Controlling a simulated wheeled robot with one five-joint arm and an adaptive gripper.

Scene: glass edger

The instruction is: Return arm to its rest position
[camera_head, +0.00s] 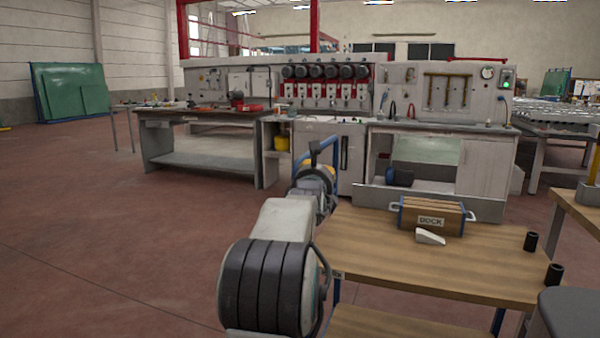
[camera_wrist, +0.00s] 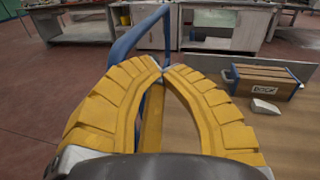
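My arm reaches forward from the bottom of the head view, along the left side of a wooden table (camera_head: 440,268). My gripper (camera_wrist: 163,68) shows in the wrist view as two yellow ribbed fingers. Their tips meet or nearly meet, and nothing is seen held between them. In the head view the gripper is mostly hidden behind the arm's own links. A blue rail (camera_wrist: 128,42) stands just beyond the fingers, and it also shows in the head view (camera_head: 336,168).
A workbench (camera_head: 205,120) and the edging machine (camera_head: 325,95) stand behind. The red floor at left (camera_head: 90,230) is clear.

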